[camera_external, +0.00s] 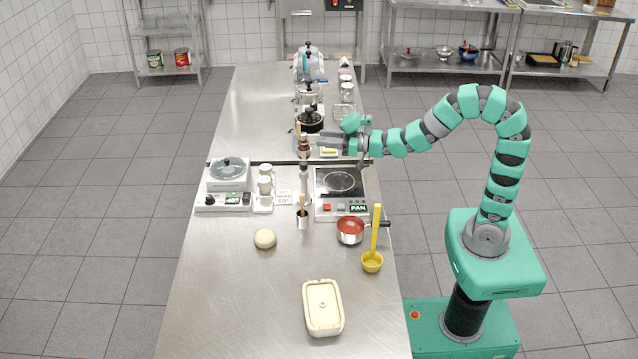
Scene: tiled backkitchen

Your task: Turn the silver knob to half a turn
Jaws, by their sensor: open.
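My gripper (324,143) reaches in from the right over the steel table, and its fingers point left. It is open with nothing clearly between the fingers. The fingertips are close to a brown-topped upright item (304,146); I cannot tell whether they touch it. I cannot make out a silver knob for certain at this size. A white device (222,201) on the left of the table has a dark knob (210,200) on its front panel, well away from my gripper. A black hotplate (339,184) with red and white buttons lies nearer the camera than my gripper.
A red-filled saucepan (350,232), a yellow ladle (373,262), a dough ball (265,239) and a cream lidded dish (323,307) stand on the near table (225,300). A dark pot (311,121) stands behind my gripper. The table's near left is clear.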

